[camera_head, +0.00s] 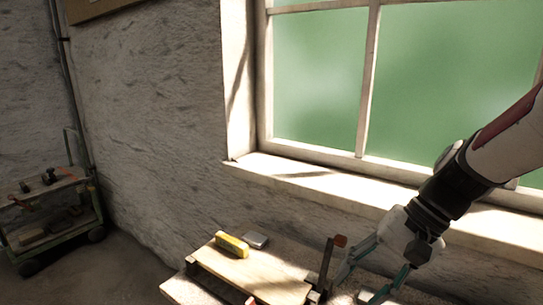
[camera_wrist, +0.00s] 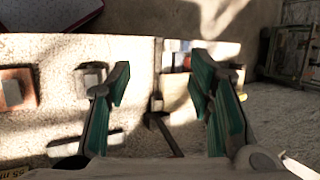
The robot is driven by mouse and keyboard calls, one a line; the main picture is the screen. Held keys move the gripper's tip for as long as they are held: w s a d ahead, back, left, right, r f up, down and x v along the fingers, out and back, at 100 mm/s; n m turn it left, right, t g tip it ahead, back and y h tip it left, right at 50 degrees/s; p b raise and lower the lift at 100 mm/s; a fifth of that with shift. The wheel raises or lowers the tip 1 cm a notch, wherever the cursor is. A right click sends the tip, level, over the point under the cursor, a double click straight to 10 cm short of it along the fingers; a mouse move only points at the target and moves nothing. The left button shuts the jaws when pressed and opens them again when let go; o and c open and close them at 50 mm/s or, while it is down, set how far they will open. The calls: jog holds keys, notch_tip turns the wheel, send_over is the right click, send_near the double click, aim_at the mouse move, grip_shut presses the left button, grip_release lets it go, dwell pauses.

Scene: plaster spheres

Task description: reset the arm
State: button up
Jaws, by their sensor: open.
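My gripper (camera_head: 372,283) is at the lower right of the head view, at the end of my arm. Its fingers are apart with nothing between them. It is above the right part of a workbench (camera_head: 178,289) under the window. In the wrist view my gripper (camera_wrist: 160,90) shows two green-padded fingers spread wide over the bench surface (camera_wrist: 45,55). The fingertips look clear of the objects below, though the exact height is hard to tell.
On the bench are a wooden board (camera_head: 255,272), a yellow block (camera_head: 232,244), a grey block (camera_head: 255,240) and an upright clamp (camera_head: 326,262). A window sill (camera_head: 300,175) runs behind. A cart (camera_head: 50,215) with tools stands at the left, with open floor before the wall.

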jog(key=s+d+r+n+t+h, duration=0.4)
jog(key=s+r+n+t+h, duration=0.1)
jog(key=s, duration=0.6)
jog(key=shift+r+n+h, duration=0.3)
jog(key=shift+r+h, duration=0.3)
jog(key=shift+r, duration=0.5)
